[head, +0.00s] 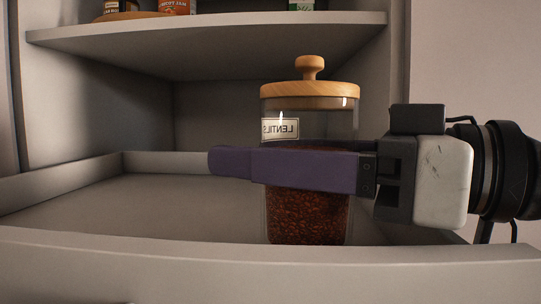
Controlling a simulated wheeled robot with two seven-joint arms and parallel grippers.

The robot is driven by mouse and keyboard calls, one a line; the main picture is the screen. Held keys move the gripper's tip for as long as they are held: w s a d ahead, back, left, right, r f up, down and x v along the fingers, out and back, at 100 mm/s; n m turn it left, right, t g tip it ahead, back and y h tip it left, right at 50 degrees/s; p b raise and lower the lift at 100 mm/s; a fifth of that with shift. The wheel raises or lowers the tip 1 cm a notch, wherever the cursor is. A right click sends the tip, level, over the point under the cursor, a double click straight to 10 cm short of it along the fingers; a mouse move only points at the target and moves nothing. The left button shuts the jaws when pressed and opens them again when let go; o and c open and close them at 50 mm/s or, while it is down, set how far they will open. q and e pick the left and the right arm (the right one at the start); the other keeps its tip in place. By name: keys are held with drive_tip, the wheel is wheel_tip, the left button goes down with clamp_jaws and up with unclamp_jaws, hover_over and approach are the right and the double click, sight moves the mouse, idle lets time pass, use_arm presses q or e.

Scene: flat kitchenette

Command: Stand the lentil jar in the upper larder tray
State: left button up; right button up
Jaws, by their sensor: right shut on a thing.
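The lentil jar (308,220) is glass with a wooden knobbed lid and a "LENTILS" label, part full of reddish-brown lentils. It is upright at the right part of the pull-out larder tray (400,272), behind the tray's front wall. My right gripper (235,162) comes in from the right and is shut on the jar, with its purple finger across the jar's front below the label. The jar's base is close to the front wall; I cannot tell if it touches the tray floor. My left gripper is not in view.
A shelf (210,38) spans above the tray, with a tin (177,7) and other goods on it. The jar's knob is near the shelf's front edge in the picture. The left and middle of the tray floor (120,205) are empty.

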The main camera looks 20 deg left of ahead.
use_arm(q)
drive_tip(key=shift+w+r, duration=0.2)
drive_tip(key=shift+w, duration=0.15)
use_arm(e)
drive_tip(key=shift+r, duration=0.1)
